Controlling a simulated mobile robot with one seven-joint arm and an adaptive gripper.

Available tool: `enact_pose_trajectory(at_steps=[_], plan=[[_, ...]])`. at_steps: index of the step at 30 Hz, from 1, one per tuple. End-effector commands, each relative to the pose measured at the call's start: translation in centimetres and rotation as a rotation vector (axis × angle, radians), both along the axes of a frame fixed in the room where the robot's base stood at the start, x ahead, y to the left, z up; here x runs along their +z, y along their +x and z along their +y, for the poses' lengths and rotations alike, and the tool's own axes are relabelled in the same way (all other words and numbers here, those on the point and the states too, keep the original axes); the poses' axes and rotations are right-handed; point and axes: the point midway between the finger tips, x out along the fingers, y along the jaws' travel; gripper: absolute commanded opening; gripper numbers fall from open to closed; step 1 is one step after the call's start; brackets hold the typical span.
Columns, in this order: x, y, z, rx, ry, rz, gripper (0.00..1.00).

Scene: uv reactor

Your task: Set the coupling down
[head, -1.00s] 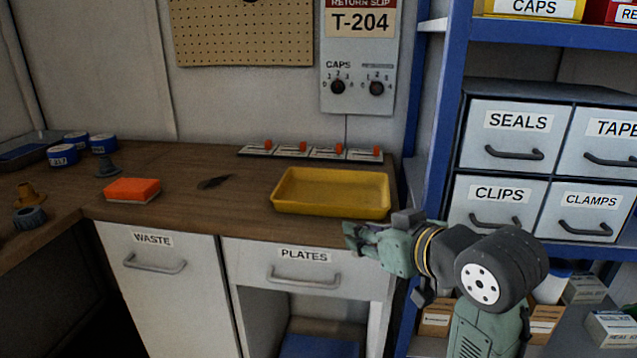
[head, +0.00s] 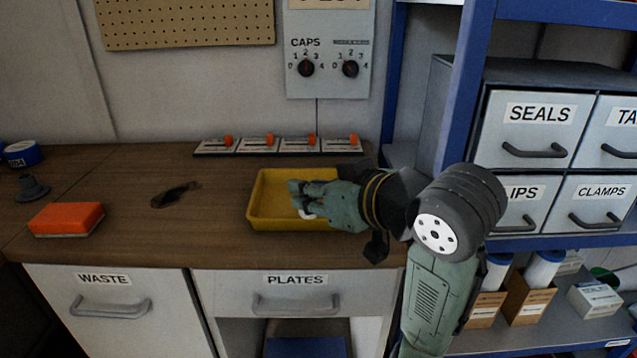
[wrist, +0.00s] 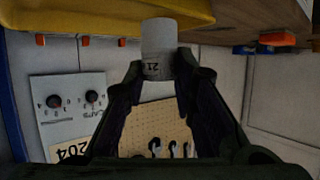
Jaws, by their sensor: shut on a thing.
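The coupling (wrist: 158,40) is a pale grey cylinder with small dark marking, in the top middle of the wrist view. My gripper (wrist: 160,70) is shut on it, one finger on each side. In the head view my gripper (head: 298,197) is over the yellow tray (head: 262,220), pointing left. Only a small pale bit of the coupling (head: 306,214) shows below the fingers; the rest is hidden. I cannot tell how high it is above the tray floor. The tray's yellow edge (wrist: 70,18) also shows in the wrist view.
An orange and white sponge (head: 67,218) and a dark flat object (head: 175,194) lie on the wooden bench (head: 130,190). Several orange-topped switches (head: 270,144) line the wall behind the tray. A blue shelf post (head: 462,95) stands to the right. Bench left of the tray is mostly clear.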

Motion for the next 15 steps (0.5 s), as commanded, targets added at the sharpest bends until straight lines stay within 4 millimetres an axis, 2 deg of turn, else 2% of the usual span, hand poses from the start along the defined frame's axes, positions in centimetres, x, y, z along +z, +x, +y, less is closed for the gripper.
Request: enact_pose_trajectory(at_steps=[3,9,15], plan=[[-0.2,3.3,-0.5,0.0,0.003,0.007,0.09],[-0.6,8.0,-1.2,-0.002,0.001,0.003,0.09],[-0.9,9.9,-1.4,-0.002,-0.001,0.0,0.09]])
